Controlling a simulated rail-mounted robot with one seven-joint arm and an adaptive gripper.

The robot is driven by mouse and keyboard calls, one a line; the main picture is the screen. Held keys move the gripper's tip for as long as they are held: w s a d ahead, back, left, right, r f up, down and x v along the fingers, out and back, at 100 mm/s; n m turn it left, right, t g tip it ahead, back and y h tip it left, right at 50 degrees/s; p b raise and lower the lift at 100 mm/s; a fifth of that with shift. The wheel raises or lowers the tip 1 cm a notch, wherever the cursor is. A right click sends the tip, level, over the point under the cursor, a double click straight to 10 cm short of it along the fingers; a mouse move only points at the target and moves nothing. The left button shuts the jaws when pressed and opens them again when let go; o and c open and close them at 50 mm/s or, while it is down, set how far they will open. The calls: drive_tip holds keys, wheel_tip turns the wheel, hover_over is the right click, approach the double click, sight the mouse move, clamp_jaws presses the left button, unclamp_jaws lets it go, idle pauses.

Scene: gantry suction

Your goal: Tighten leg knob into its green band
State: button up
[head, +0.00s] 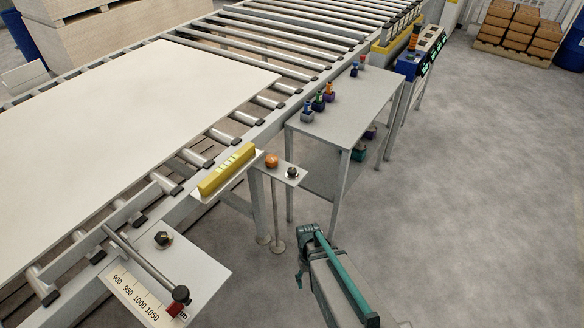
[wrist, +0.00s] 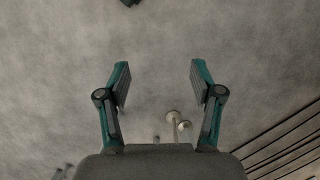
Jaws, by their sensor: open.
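My gripper (wrist: 160,78) is open and empty in the wrist view, with bare grey floor between its fingers. In the head view my arm is at the lower middle, right of the knobs and apart from them. A black knob (head: 162,239) sits on the white scale plate (head: 205,272) at lower left. An orange knob (head: 271,160) and a dark knob (head: 292,172) stand on a small post-mounted plate. I cannot tell which is the leg knob. A yellow bar (head: 227,170) carries pale green marks; no green band around a knob can be made out.
A grey table (head: 352,104) holds several small coloured items, with more on its lower shelf. A large white panel (head: 130,140) lies on the roller conveyor (head: 290,45). A rod with a dark knob (head: 181,294) crosses the scale plate.

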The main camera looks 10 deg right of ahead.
drive_tip(key=w+r+t, duration=0.1)
drive_tip(key=w+r, duration=0.5)
drive_tip(key=w, duration=0.5)
drive_tip(key=w+r+t, duration=0.2)
drive_tip(key=w+r, duration=0.4)
drive_tip(key=w, duration=0.4)
drive_tip(key=p, duration=0.1)
approach(292, 170)
drive_tip(key=shift+n, duration=0.4)
wheel_tip(292, 170, down, 9)
drive_tip(key=shift+s+p, duration=0.15)
drive_tip(key=shift+p, duration=1.05)
drive_tip(key=c, duration=1.1)
drive_tip(key=shift+c, duration=0.2)
